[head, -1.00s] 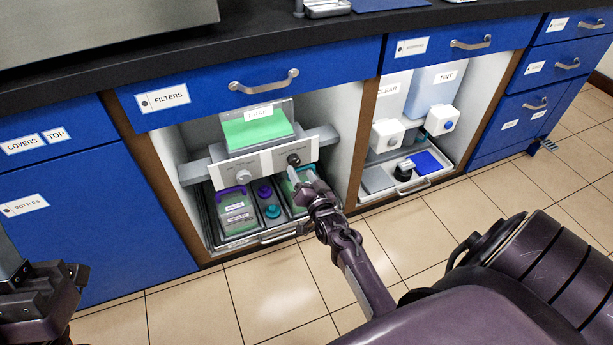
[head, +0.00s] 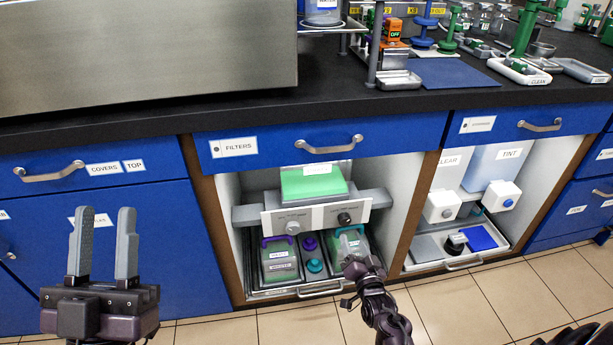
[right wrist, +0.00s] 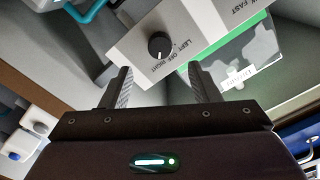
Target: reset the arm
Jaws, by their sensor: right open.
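My left gripper (head: 107,214) stands upright at the lower left of the head view, its two grey fingers apart with nothing between them. My right gripper (head: 350,242) is low in front of the open filter cabinet, just below the black knob (head: 344,218) on the white control panel (head: 318,217). In the right wrist view my right gripper (right wrist: 160,82) has its fingers apart and empty. The black knob (right wrist: 160,44), marked left, off and right, lies beyond the fingertips and appears clear of them.
The right cabinet holds white-capped containers (head: 502,196) and a tray (head: 445,262). The dark countertop (head: 400,103) above carries a blue mat (head: 454,73) and green stands (head: 526,35). The tiled floor (head: 500,300) is clear.

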